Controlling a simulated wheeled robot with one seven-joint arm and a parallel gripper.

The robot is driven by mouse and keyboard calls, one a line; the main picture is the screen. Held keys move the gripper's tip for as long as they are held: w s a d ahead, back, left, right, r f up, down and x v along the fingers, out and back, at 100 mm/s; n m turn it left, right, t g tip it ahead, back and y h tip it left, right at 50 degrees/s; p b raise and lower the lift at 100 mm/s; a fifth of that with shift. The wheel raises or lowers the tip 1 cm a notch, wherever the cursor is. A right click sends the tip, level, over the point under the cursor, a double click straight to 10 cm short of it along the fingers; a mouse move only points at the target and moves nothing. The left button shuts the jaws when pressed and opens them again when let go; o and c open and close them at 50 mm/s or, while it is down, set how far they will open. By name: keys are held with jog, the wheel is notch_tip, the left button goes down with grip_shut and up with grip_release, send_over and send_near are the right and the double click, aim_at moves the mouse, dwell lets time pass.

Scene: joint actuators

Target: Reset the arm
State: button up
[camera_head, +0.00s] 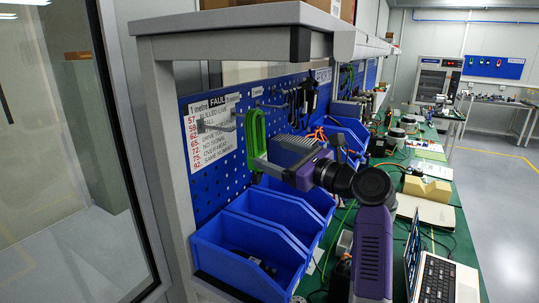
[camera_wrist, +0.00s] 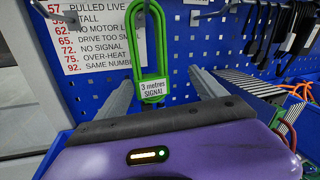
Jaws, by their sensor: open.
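My arm reaches over the bench toward the blue pegboard. My gripper (camera_head: 262,163) is open at the left end of the board; in the wrist view its two grey fingers (camera_wrist: 162,82) stand wide apart. A green looped cable (camera_head: 256,130) hangs from a hook on the board. In the wrist view the green cable (camera_wrist: 142,40), with a white "3 metres SIGNAL" label, shows in the gap between the fingers, with space on both sides. I cannot tell how deep it sits between them. Nothing is held.
Blue bins (camera_head: 240,262) stand below the board, under my forearm. The pegboard (camera_head: 204,180) carries hooks, a printed code sheet (camera_head: 208,142) and dark cables (camera_wrist: 290,32). A shelf (camera_head: 240,17) overhangs above. A laptop (camera_head: 437,281) lies at the right; the floor beyond is clear.

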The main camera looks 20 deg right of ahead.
jog(key=s+d+r+n+t+h, duration=0.2)
jog(key=s+d+n+t+h, duration=0.1)
jog(key=s+d+n+h, duration=0.4)
notch_tip(320, 180, down, 7)
jog(key=s+d+n+h+b, duration=0.1)
jog(key=s+d+n+h, duration=0.1)
jog(key=s+n, duration=0.1)
jog(key=s+a+f+n+h, duration=0.2)
jog(key=s+a+f+n, duration=0.1)
jog(key=s+f+n, duration=1)
jog(key=s+a+f+n+g+y, duration=0.1)
jog(key=s+a+f, duration=0.2)
jog(key=s, duration=0.7)
jog(key=s+a+f+n+g+y+b, duration=0.1)
jog(key=s+a+f, duration=0.3)
jog(key=s, duration=0.7)
jog(key=s+a+f+n+g+y, duration=0.1)
jog(key=s+a+f+n+g, duration=0.1)
jog(key=s, duration=0.9)
jog(key=shift+s+a+f+n+g+b, duration=0.25)
jog(key=shift+a+f+n+g+b, duration=0.1)
jog(key=shift+a+f+n, duration=0.5)
jog(key=shift+a, duration=0.15)
